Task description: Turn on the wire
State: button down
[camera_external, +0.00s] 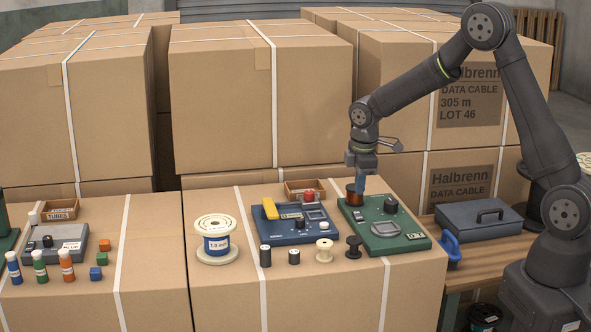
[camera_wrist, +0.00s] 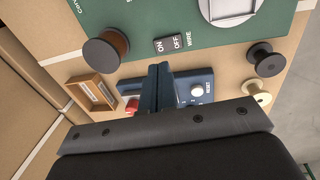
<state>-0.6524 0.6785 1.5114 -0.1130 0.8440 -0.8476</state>
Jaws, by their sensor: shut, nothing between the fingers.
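The green box (camera_external: 410,222) sits on the cardboard carton near its right edge. In the wrist view, the green box (camera_wrist: 145,18) carries a small switch (camera_wrist: 167,43) marked ON and OFF, with the word WIRE beside it. A copper-coloured spool (camera_external: 354,194) stands at the box's back left corner and also shows in the wrist view (camera_wrist: 107,49). My gripper (camera_external: 361,191) is shut and empty, pointing down over the box beside the spool. In the wrist view its blue fingertips (camera_wrist: 160,68) appear just below the switch. I cannot tell whether they touch anything or which way the switch is set.
A blue box (camera_external: 290,233) with a red button stands left of the green box, with a wooden tray (camera_external: 304,187) behind. A black spool (camera_external: 354,247) and cream spool (camera_external: 324,250) stand in front. A blue-handled tool (camera_external: 449,248) is at the right.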

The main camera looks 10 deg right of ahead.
aim_at(358, 213)
jog(key=f, duration=0.4)
jog(key=w+f, duration=0.1)
jog(key=f, duration=0.1)
jog(key=shift+f+g, duration=0.25)
jog(key=shift+g, duration=0.05)
jog(key=shift+s, duration=0.15)
jog(key=shift+s+r, duration=0.15)
jog(key=shift+s, duration=0.45)
notch_tip(358, 213, up, 14)
jog(key=s, duration=0.2)
dwell(0.5)
